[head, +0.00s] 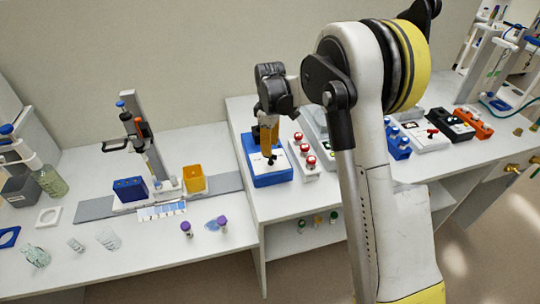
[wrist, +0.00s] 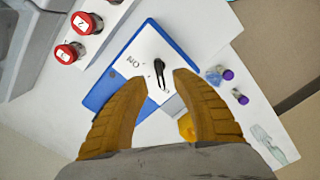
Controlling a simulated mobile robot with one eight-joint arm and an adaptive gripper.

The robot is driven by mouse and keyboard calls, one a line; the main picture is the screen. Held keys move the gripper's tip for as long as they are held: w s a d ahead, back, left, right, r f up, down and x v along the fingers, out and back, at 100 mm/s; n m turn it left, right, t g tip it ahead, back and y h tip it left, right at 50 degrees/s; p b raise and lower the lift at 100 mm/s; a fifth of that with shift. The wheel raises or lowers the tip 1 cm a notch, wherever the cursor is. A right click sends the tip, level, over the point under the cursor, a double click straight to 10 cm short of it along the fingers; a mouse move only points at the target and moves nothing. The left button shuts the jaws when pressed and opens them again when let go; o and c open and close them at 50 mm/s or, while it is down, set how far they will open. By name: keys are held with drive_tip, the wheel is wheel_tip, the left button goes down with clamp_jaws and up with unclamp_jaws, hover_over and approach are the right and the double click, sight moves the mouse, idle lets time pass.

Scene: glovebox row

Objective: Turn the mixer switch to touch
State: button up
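A blue box with a white top, which I take for the mixer (head: 272,180), stands on the raised bench in the head view. It fills the middle of the wrist view (wrist: 103,90). Its black switch (wrist: 159,70) is a small lever on the white top, between printed marks; one looks like "ON", the other is too small to read. My gripper (head: 270,148) points down over the box. In the wrist view my gripper (wrist: 160,80) is open, with its orange fingers on either side of the switch. I see no clear contact with the lever.
A white panel with several red knobs (head: 304,153) stands close to the right of the box. More switch boxes, including an orange one (head: 472,122), stand farther right.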

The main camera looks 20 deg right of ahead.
drive_tip(key=shift+f+b, duration=0.3)
drive_tip(key=shift+f, duration=1.7)
clamp_jaws()
drive_tip(key=m+b, duration=0.1)
drive_tip(key=m, duration=0.4)
drive_tip(key=shift+m, duration=0.3)
unclamp_jaws()
drive_tip(key=shift+r, duration=0.1)
